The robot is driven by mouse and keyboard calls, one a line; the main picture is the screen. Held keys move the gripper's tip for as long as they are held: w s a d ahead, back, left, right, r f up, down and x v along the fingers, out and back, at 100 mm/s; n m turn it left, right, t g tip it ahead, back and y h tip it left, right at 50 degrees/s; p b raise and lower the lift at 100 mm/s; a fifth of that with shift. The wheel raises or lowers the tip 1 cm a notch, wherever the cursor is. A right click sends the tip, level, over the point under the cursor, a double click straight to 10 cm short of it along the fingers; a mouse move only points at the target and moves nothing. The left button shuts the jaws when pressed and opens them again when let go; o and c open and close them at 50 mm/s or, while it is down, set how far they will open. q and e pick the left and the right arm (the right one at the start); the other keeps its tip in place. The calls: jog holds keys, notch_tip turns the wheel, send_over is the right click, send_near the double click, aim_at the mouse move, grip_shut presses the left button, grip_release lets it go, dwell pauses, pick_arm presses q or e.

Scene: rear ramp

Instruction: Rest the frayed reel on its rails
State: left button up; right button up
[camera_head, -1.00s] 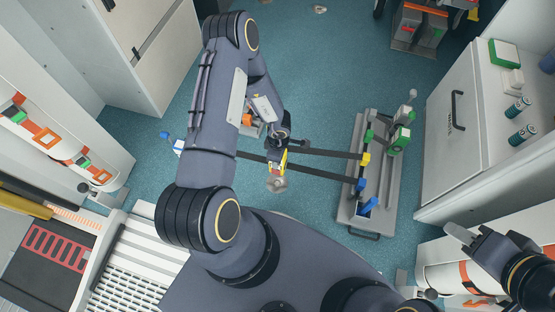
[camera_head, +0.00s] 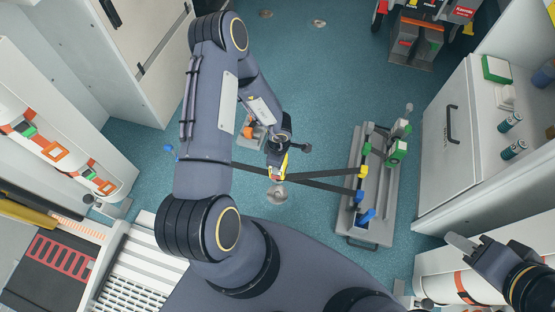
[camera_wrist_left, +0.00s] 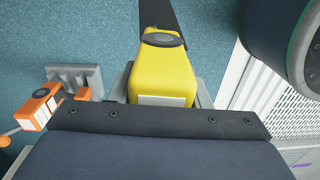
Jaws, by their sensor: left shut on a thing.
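My left gripper (camera_head: 281,172) is shut on a yellow block (camera_head: 284,161), held above the blue floor. The block fills the middle of the left wrist view (camera_wrist_left: 163,72), with a dark oval on top and a black strap (camera_wrist_left: 180,12) behind it. I cannot tell which part is the frayed reel, nor see fraying. My right gripper (camera_head: 463,244) is at lower right, touching nothing visible; its finger opening is unclear.
A white cabinet (camera_head: 447,150) stands at right, with green and dark items on top. A small grey bracket with an orange part (camera_wrist_left: 75,78) lies near the left gripper. Round metal discs (camera_head: 277,194) sit in the floor. Bare floor lies beyond the arm.

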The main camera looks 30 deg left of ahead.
jog(key=shift+r+p, duration=1.75)
jog(key=shift+r, duration=0.15)
